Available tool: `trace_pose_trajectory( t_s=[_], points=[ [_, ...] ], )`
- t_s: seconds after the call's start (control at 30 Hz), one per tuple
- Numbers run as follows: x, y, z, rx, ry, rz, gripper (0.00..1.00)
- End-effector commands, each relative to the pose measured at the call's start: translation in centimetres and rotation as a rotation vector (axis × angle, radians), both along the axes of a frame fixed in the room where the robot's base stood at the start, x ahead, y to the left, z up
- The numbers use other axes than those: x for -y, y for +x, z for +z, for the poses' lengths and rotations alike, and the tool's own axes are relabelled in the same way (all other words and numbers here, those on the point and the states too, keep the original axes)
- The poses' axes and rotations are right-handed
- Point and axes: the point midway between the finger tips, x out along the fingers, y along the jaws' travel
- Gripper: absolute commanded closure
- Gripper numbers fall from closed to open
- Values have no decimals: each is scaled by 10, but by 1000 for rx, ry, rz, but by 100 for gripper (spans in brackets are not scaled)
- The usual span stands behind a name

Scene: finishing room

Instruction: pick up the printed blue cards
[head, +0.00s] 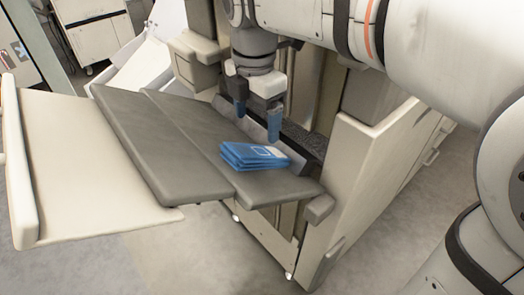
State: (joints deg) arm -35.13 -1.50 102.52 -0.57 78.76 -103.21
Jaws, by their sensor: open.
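A small stack of printed blue cards (246,157) lies on the dark grey tray (205,180) of a beige machine, near the tray's right end. The cards have a white patch on top and their edges are slightly uneven. My gripper (257,122) points down above and just behind the stack, with its blue-tipped fingers apart and nothing between them. The right fingertip is close to the back of the cards in the picture; I cannot tell whether it touches them.
The machine's beige side panel (357,185) rises to the right of the tray. A beige extension shelf (85,175) with a raised left edge adjoins the tray. A white cabinet (92,30) stands at the back left. Grey floor is clear in front.

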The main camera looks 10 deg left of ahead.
Motion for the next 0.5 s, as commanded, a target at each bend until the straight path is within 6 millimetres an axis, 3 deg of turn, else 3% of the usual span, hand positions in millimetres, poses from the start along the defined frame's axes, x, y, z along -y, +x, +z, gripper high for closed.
trace_pose_trajectory(
  t_s=[0.5],
  points=[
    [5,-1,-51,-10,5,12,20]
  ],
)
